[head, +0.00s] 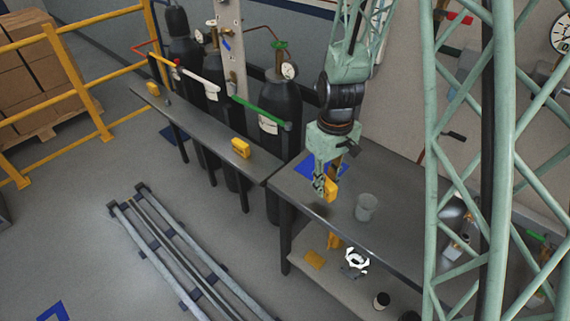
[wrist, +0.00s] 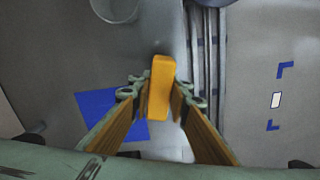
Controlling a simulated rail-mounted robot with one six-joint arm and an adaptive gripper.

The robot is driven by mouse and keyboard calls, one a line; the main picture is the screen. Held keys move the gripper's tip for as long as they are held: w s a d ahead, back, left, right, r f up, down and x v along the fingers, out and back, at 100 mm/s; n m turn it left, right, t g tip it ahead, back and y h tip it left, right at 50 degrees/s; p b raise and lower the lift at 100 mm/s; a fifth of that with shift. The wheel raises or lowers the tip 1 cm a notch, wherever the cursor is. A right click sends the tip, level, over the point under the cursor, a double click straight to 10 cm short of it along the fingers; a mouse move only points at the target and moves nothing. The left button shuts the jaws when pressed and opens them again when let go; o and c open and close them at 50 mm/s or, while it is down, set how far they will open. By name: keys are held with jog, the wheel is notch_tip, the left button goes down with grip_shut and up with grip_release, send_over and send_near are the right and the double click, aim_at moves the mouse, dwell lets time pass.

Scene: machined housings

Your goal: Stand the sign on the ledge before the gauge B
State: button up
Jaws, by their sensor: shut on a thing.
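My gripper (head: 322,184) is shut on a yellow sign (head: 331,189) and holds it above the left end of the grey table. In the wrist view the sign (wrist: 161,88) sits upright in the picture between the two fingers (wrist: 160,95). The long dark ledge (head: 205,129) runs in front of the black gas cylinders, left of my gripper. A second yellow sign (head: 241,148) stands on the ledge near its right end. A round gauge (head: 289,70) shows on the rightmost cylinder. I cannot read any letter that tells which gauge is B.
The table (head: 395,235) carries a blue patch (head: 305,167) and a clear cup (head: 366,207). Its lower shelf holds several small items. Green (head: 262,112) and white (head: 200,80) bars lie between ledge and cylinders. Metal rails (head: 195,255) lie on the floor.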

jog(key=w+d+m, duration=0.1)
jog(key=w+m, duration=0.1)
jog(key=w, duration=0.2)
jog(key=w+d+r+m, duration=0.1)
jog(key=w, duration=0.4)
jog(key=w+d+m+b, duration=0.1)
jog(key=w+d+m, duration=0.1)
jog(key=w, duration=0.3)
jog(key=shift+w+r+m, duration=0.15)
jog(key=shift+r+m, duration=0.15)
jog(key=shift+r, duration=0.05)
